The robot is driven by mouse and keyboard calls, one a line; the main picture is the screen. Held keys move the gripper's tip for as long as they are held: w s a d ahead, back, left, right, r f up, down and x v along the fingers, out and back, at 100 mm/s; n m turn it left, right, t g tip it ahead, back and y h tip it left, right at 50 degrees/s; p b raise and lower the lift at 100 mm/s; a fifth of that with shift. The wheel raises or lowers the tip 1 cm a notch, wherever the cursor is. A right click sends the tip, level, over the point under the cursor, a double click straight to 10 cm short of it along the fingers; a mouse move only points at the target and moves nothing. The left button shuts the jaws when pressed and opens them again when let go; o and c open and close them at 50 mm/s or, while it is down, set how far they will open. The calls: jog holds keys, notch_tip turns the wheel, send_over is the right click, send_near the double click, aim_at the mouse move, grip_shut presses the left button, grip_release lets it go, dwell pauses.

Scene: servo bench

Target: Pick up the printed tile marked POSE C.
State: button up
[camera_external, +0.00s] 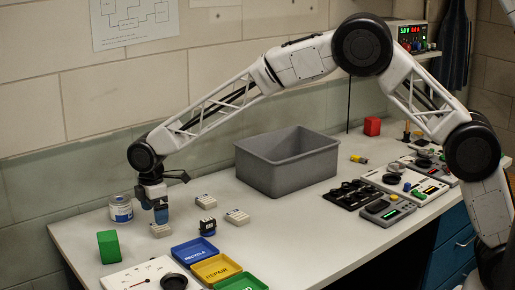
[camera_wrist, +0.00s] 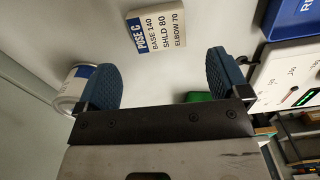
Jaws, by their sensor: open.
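The printed tile marked POSE C (camera_wrist: 156,29) is cream with a blue heading and lines for base, shoulder and elbow. It lies on the bench beyond my fingertips in the wrist view, roughly between the two fingers, and nothing is held. My gripper (camera_wrist: 161,65) is open, its two blue pads apart. In the external view my gripper (camera_external: 160,213) points down close above a pale tile (camera_external: 160,231), whose print is too small to read there. Whether the fingers touch it cannot be told.
A paint can (camera_external: 120,208) stands close left of my gripper, and a green block (camera_external: 109,247) nearer the front. Two other pale tiles (camera_external: 205,201) (camera_external: 237,216) and a small dark motor (camera_external: 207,228) lie right. A grey bin (camera_external: 285,178) stands behind; a blue tray (camera_external: 194,262) lies in front.

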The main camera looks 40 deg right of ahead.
jog(key=shift+f, duration=2.6)
jog(key=c, duration=1)
jog(key=shift+r, duration=0.1)
notch_tip(320, 180, up, 10)
